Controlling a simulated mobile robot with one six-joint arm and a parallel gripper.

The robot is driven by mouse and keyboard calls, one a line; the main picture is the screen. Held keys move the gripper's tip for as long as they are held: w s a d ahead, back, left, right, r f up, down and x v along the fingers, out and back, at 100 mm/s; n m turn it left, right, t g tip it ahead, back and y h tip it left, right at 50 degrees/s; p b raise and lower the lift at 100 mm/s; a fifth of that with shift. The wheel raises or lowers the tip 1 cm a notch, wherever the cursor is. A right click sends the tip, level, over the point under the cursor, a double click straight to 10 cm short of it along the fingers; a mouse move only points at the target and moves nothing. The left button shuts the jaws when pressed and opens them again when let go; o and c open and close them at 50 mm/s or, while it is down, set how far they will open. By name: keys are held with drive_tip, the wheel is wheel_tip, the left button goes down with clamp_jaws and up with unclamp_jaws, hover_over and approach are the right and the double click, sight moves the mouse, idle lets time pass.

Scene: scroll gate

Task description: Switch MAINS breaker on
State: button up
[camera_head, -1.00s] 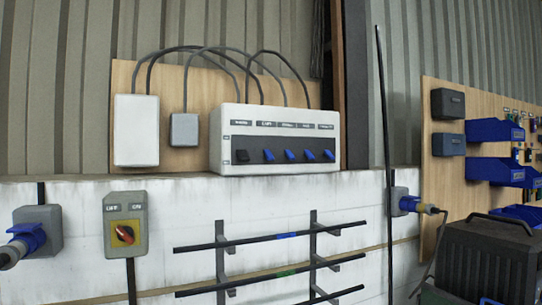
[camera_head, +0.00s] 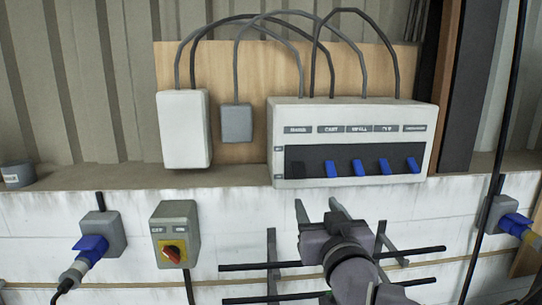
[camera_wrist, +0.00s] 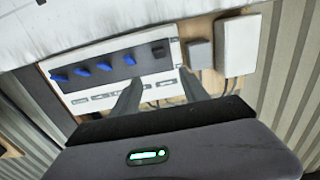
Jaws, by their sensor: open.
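The white breaker box (camera_head: 350,115) stands on the wall ledge against a wooden board. The MAINS breaker (camera_head: 297,167) seems to be the black lever at the far left of its dark strip; the small label above it is hard to read. Its up or down position is hard to tell. Several blue levers (camera_head: 358,167) stand to its right. My gripper (camera_head: 318,207) is open and empty, below the left part of the box and apart from the levers. The wrist view shows the box upside down, with the black lever (camera_wrist: 158,50) beyond my two fingers (camera_wrist: 160,76).
A white box (camera_head: 184,130) and a small grey box (camera_head: 236,122) are left of the breaker box, with cables looping above. A red-yellow rotary switch (camera_head: 174,250) and blue plug (camera_head: 90,245) are below the ledge. Rack bars (camera_head: 420,250) lie near my arm.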

sight(299, 172)
drive_tip(key=w+p, duration=0.4)
drive_tip(key=w, duration=1.3)
drive_tip(key=shift+w+f, duration=0.1)
drive_tip(key=shift+f, duration=0.1)
drive_tip(key=shift+d, duration=0.1)
clamp_jaws()
